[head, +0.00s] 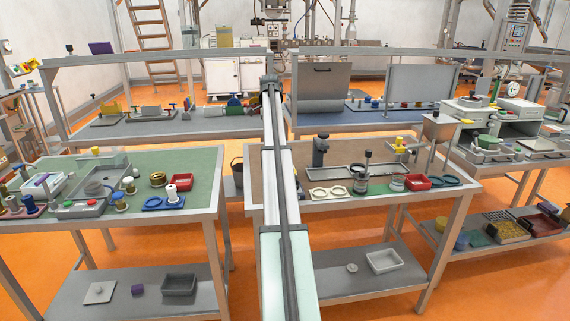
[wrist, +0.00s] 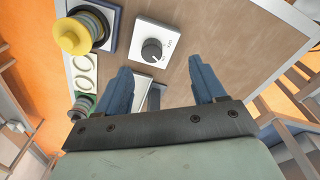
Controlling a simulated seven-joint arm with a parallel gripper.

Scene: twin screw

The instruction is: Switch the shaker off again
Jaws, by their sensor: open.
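A dark round knob (wrist: 152,51) sits on a white square plate (wrist: 146,31) on a brown bench top in the wrist view. Small lettering is beside the knob; I cannot read the setting surely. My gripper (wrist: 160,66) is open and empty, its two blue fingers apart. The knob shows beyond the fingertips, between them, with no visible contact. A grey upright part (wrist: 154,97) shows between the fingers. My gripper does not show clearly in the head view. I cannot tell for sure which item is the shaker.
A yellow-topped piece (wrist: 80,36) on a blue base and a plate with pale rings (wrist: 84,66) are left of the knob. In the head view, the brown bench (head: 256,187) carries a grey stand (head: 320,152), a tray (head: 345,180) and a red bin (head: 416,182).

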